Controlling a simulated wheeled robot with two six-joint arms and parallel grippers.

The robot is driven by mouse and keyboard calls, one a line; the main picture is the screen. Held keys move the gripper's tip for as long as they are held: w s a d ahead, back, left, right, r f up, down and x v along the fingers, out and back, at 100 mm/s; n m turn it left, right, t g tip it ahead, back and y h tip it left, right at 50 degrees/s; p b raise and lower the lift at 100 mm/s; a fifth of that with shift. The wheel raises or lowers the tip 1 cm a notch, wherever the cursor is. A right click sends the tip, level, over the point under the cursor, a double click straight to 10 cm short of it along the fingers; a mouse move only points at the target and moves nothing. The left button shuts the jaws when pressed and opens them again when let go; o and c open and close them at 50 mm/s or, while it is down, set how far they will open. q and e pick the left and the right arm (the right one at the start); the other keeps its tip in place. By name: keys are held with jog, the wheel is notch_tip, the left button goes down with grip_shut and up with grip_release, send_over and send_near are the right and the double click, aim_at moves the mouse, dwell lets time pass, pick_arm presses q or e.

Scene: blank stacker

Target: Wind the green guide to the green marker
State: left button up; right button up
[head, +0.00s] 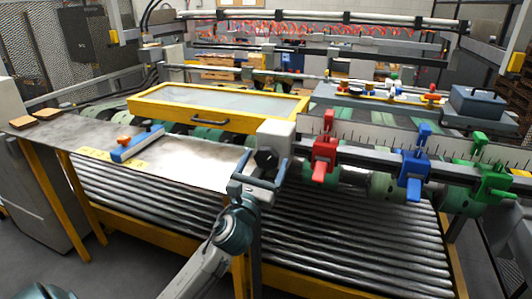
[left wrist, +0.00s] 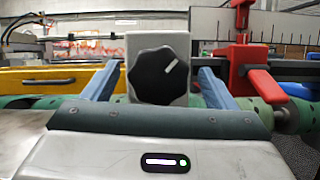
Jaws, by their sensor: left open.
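The green guide (head: 490,180) hangs on the rail at the far right in the head view. The green marker cannot be made out on the white scale (head: 375,137) behind the guides. A black knob (left wrist: 158,75) with a white pointer line sits on a grey box (head: 277,131) at the rail's left end. The line points to the upper right in the left wrist view. My left gripper (head: 261,167) is open in front of the knob, one finger on either side; contact cannot be told.
A red guide (head: 324,147) and a blue guide (head: 413,170) hang on the same rail. A yellow-framed cover (head: 150,106) lies behind. Ridged rollers (head: 350,245) run below. A metal table (head: 60,140) at left bears a blue tool (head: 138,145).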

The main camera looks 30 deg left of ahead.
pick_arm(q)
jog(key=shift+x, duration=0.85)
jog(key=c, duration=1)
jog(key=shift+n, duration=0.5)
jog(key=n+y, duration=0.2)
jog(key=n, duration=0.2)
jog(key=shift+g+y, duration=0.3)
jog(key=shift+g, duration=0.1)
jog(key=n+y, duration=0.1)
jog(key=n, duration=0.1)
jog(key=n+g+y, duration=0.1)
jog(key=n, duration=0.2)
jog(key=shift+a, duration=0.1)
jog(key=n+g, duration=0.1)
jog(key=n, duration=0.1)
jog(key=n+g+y+p, duration=0.1)
jog(key=n, duration=0.2)
jog(key=shift+y, duration=0.3)
jog(key=shift+f+n+g+p, duration=0.1)
jog(key=shift+n+g+p, duration=0.75)
jog(key=shift+n, duration=1.25)
